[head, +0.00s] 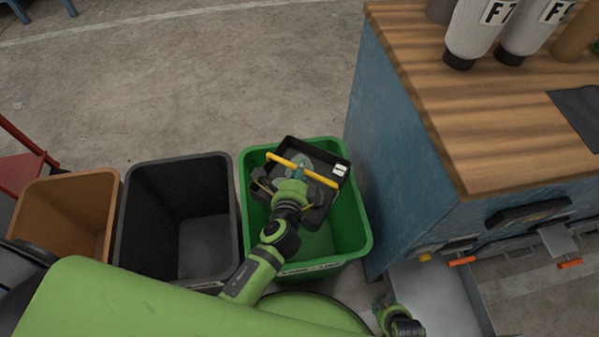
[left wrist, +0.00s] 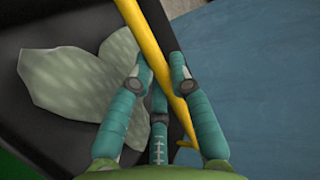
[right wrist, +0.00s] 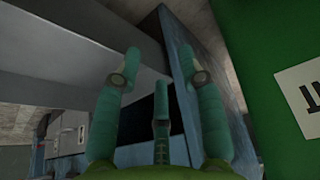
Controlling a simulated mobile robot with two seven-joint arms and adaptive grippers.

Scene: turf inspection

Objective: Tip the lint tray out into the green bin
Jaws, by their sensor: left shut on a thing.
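The black lint tray (head: 325,153) with a yellow handle bar (head: 318,176) is over the mouth of the green bin (head: 365,235), turned at an angle. My left gripper (head: 297,171) is shut on the yellow bar, which also passes between its fingers in the left wrist view (left wrist: 158,68). A grey-green sheet of lint (left wrist: 85,95) lies in the tray. How steeply the tray is tilted is hard to tell. My right gripper (right wrist: 158,66) is open and empty, low in front of the cabinet; it shows at the bottom of the head view (head: 383,303).
A black bin (head: 135,215) and an orange-brown bin (head: 65,190) stand left of the green bin. A blue cabinet (head: 385,170) with a wooden top (head: 470,110) stands close on its right. White bottles (head: 480,30) are on the top. Open floor lies behind the bins.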

